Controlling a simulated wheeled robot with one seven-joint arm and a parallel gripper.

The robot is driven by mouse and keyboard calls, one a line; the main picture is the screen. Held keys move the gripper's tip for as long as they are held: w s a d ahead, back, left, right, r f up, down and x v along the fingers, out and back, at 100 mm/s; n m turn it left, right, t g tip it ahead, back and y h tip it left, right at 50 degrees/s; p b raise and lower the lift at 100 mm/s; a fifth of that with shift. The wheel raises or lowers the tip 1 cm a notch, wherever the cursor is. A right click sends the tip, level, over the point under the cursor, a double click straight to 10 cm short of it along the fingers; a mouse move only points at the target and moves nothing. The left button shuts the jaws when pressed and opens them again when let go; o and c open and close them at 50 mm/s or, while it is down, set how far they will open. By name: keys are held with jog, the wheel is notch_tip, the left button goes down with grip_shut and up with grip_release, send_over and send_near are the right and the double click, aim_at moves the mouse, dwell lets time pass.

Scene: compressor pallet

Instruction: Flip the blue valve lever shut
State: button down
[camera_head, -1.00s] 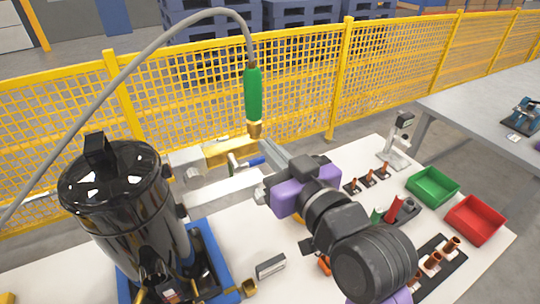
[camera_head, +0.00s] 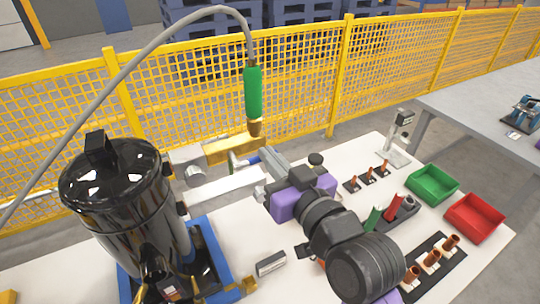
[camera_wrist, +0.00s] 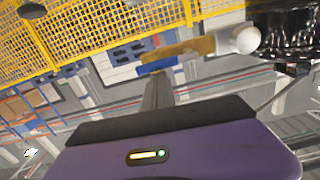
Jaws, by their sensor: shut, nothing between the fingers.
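The blue valve lever (camera_head: 249,162) shows as a short blue bar just below the brass valve body (camera_head: 232,149), mostly hidden by my gripper's fingertips. It also shows in the wrist view as a blue bar (camera_wrist: 161,65) under the brass body (camera_wrist: 185,50). My gripper (camera_head: 267,155) is shut and empty. Its fingertips are at the lever's right end in the head view. In the wrist view the fingers overlap the lever in the picture; I cannot tell whether they touch it.
The black tank (camera_head: 128,205) stands left of the valve. A green hose handle (camera_head: 252,92) rises above the valve. The yellow mesh fence (camera_head: 180,100) runs behind. A green bin (camera_head: 433,185) and a red bin (camera_head: 474,219) sit at the table's right.

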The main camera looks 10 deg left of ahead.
jog(key=shift+f+m, duration=0.2)
jog(key=shift+m, duration=0.1)
jog(key=a+f+m+p, duration=0.1)
jog(key=f+m, duration=0.1)
jog(key=m, duration=0.3)
jog(key=s+a+f+m+p, duration=0.1)
jog(key=f+m+p, duration=0.1)
jog(key=m, duration=0.3)
jog(key=f+m+y+p, duration=0.1)
jog(key=f+m+p, duration=0.1)
jog(key=m, duration=0.3)
jog(key=shift+s+a+f, duration=0.4)
jog(key=shift+f, duration=0.15)
jog(key=shift+s+a+f, duration=0.1)
dwell(0.4)
